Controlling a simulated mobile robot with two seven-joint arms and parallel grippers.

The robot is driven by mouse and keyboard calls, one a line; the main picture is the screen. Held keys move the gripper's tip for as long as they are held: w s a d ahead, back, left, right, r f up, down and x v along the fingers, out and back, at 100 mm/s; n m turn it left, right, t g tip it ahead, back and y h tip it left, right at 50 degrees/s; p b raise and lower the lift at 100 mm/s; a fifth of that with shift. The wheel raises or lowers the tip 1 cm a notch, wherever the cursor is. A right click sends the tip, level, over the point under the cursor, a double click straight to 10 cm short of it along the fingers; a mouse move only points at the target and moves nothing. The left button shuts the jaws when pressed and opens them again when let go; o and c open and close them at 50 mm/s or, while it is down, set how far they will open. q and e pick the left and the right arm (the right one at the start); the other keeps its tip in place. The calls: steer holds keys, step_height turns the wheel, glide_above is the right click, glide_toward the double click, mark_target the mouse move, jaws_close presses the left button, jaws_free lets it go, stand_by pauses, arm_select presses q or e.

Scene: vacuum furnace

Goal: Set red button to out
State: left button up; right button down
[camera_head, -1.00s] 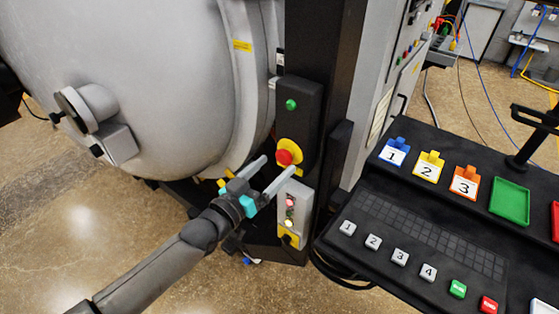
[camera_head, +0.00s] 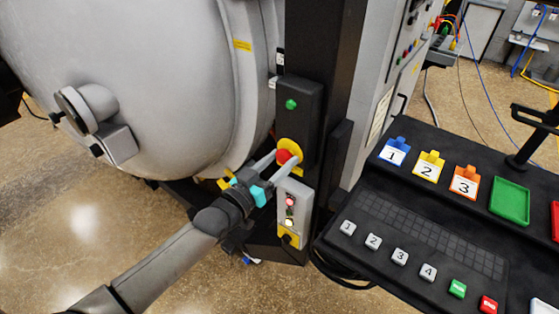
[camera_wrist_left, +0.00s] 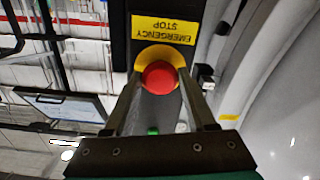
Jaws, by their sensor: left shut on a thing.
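The red button (camera_head: 284,156) sits on a yellow round plate on the front of a black control box (camera_head: 303,112). In the left wrist view the red button (camera_wrist_left: 159,77) is centred below an upside-down EMERGENCY STOP label (camera_wrist_left: 163,29). My left gripper (camera_head: 280,157) reaches it from below left, one finger on each side. The fingers are shut on the red button. The wrist view shows the fingertips at the button's sides. My right gripper is in neither view.
A green button (camera_head: 291,104) is above on the same box. A grey box with small lights (camera_head: 291,210) is just below the gripper. The large grey furnace vessel (camera_head: 150,80) is at left. A black console (camera_head: 400,235) with numbered keys stands at right.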

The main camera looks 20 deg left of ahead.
arm_select(q)
jaws_close()
stand_by(0.3)
steer(key=shift+s+a+p, duration=0.25)
steer(key=shift+s+p, duration=0.3)
steer(key=shift+s, duration=0.15)
steer(key=shift+w, duration=0.1)
steer(key=shift+o, duration=0.9)
jaws_free()
steer(key=o, duration=0.3)
steer(key=shift+s, duration=0.25)
steer(key=shift+o, duration=0.8)
steer(key=shift+w, duration=0.15)
